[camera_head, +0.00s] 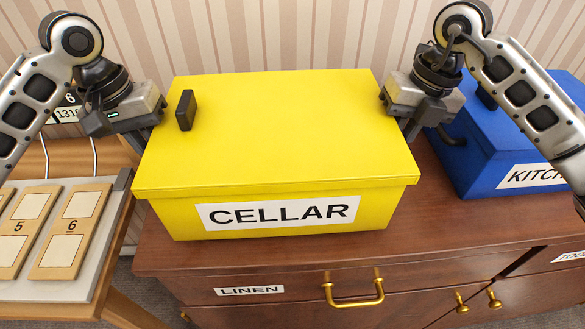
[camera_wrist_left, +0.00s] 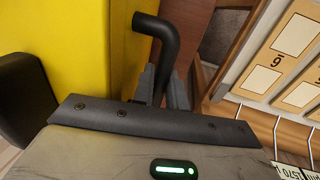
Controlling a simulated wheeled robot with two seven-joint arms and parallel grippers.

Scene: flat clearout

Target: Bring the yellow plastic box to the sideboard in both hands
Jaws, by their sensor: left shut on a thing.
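The yellow plastic box (camera_head: 285,120), labelled CELLAR, is level over the sideboard top (camera_head: 410,235); it looks set down there, but a small gap under it cannot be ruled out. My left gripper (camera_head: 152,120) is at its left side. In the left wrist view, the left gripper (camera_wrist_left: 165,88) is shut on the dark bent handle (camera_wrist_left: 160,35) on the side of the yellow box (camera_wrist_left: 90,50). My right gripper (camera_head: 410,125) is against the right side of the box; its fingertips and any handle there are mostly hidden, so its grip cannot be told.
A blue box (camera_head: 500,140) labelled KITCHEN stands right of the yellow box. The sideboard front has a LINEN drawer with a brass handle (camera_head: 354,292). A wooden table with a numbered board (camera_head: 75,285) stands at the left. A striped wall is behind.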

